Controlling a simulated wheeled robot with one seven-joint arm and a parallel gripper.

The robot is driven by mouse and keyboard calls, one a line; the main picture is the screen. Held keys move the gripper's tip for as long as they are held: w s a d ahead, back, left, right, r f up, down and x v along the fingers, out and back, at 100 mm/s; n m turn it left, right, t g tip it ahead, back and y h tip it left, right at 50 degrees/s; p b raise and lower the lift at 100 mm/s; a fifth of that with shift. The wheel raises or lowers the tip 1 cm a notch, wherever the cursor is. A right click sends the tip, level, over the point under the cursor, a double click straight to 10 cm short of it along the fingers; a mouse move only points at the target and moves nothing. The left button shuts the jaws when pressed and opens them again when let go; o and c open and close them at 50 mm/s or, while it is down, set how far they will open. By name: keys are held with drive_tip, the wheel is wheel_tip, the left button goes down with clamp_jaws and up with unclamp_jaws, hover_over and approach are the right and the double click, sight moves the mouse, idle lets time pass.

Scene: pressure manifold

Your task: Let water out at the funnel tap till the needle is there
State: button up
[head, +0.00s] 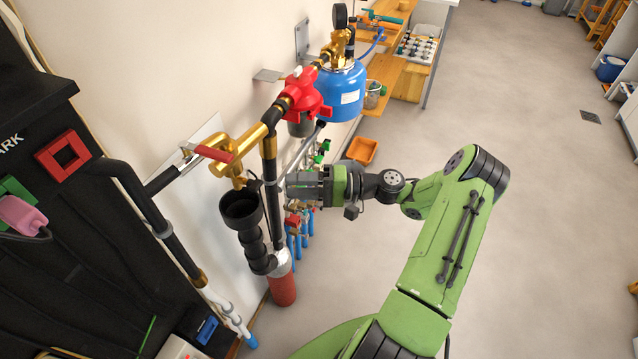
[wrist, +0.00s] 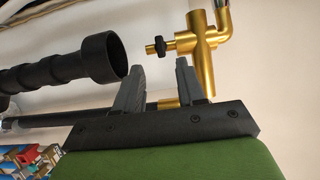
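The funnel tap is a brass outlet with a small black knob (wrist: 162,46) in the wrist view; its brass body (head: 236,172) shows above the black funnel (head: 241,204) in the head view. The funnel (wrist: 101,58) lies left of the knob in the wrist view. My gripper (head: 289,187) is right of the funnel and tap in the head view. In the wrist view my gripper (wrist: 160,65) is open and empty, its fingertips just short of the knob and apart from it. The gauge (head: 340,16) stands above the blue vessel (head: 341,92); its needle cannot be read.
A red lever (head: 215,153) sits on the brass valve above the funnel. A red fitting (head: 304,92) and dark pipes run along the wall close to my gripper. An orange tray (head: 362,150) lies behind. The floor to the right is clear.

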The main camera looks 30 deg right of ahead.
drive_tip(key=v, duration=0.6)
drive_tip(key=shift+d, duration=0.1)
drive_tip(key=s+a+r+n+g+h, duration=0.2)
drive_tip(key=a+n+g+h, duration=0.15)
drive_tip(key=a, duration=0.25)
drive_tip(key=s+a+r+n+g+h, duration=0.1)
drive_tip(key=a+r+n+g+h, duration=0.1)
drive_tip(key=a+g+h, duration=0.4)
drive_tip(key=s+r+t+h, duration=0.2)
drive_tip(key=s+r, duration=0.3)
drive_tip(key=s, duration=0.3)
drive_tip(key=s+a+r+t+h, duration=0.1)
drive_tip(key=s+r+t+h, duration=0.2)
drive_tip(key=s, duration=0.6)
wheel_tip(320, 180, up, 3)
drive_tip(key=shift+a+f+n+h+p, duration=0.25)
drive_tip(key=shift+n+h+p, duration=0.1)
drive_tip(key=shift+n+p, duration=0.1)
